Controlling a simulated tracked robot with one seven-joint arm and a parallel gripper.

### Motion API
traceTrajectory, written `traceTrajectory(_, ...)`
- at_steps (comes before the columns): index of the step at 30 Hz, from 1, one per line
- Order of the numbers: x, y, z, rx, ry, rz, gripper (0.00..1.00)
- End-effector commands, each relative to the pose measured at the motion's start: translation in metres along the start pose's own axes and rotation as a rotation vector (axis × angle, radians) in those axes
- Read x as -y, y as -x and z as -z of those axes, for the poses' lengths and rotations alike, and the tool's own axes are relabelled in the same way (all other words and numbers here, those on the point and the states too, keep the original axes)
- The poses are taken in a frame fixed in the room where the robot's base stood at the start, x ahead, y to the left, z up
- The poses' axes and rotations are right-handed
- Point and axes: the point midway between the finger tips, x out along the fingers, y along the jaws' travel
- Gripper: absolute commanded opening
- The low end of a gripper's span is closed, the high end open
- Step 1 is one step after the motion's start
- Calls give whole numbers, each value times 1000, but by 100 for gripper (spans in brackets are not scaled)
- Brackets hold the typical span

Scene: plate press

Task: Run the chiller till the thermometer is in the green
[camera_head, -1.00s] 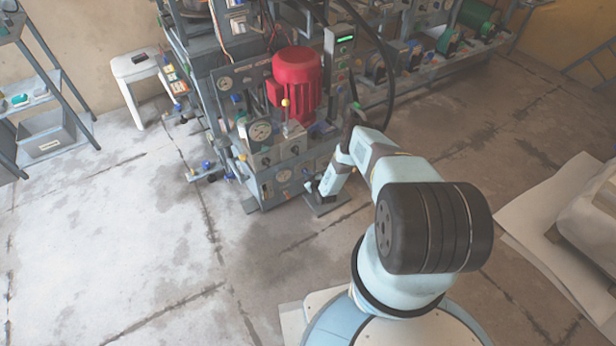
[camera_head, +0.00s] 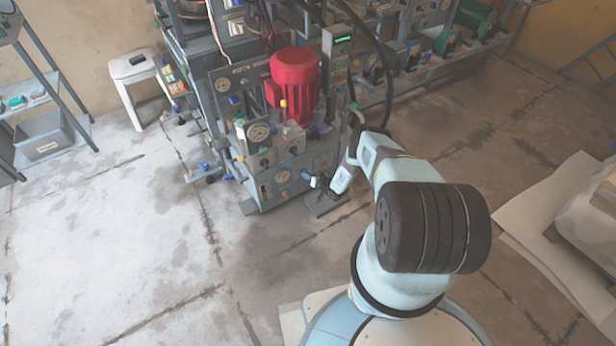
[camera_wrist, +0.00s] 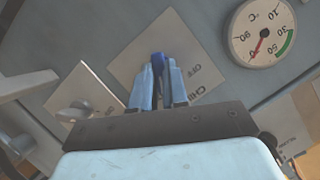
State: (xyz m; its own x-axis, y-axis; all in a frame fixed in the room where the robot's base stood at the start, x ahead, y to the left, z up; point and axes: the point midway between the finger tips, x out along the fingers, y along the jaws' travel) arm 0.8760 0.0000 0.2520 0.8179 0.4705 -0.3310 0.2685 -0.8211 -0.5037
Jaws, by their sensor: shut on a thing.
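The knob stands on a light square plate (camera_wrist: 128,58) with lettering reading partly "CHILL" and "OFF". To its right is the round thermometer (camera_wrist: 263,33), marked °C, seen rotated. Its red needle points to the lower left, near the 70 region, outside the green band (camera_wrist: 289,43) by the 30 and 50 marks. In the head view my arm's end reaches the lower front of the press (camera_head: 262,185); the finger details are too small to read.
Left of the knob is another plate (camera_wrist: 85,100) with a grey lever-like handle. A white stool (camera_head: 138,75) stands left. The floor in front is open; a pallet load (camera_head: 590,220) lies right.

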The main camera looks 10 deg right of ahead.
Motion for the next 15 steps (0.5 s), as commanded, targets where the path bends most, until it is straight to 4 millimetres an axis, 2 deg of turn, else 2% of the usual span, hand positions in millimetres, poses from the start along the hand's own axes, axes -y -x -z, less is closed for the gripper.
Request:
traceTrajectory(7, -4, 2, -2, 2, -96, 34, 0)
traceTrajectory(15, -5, 2, -1, 1, -130, 47, 0)
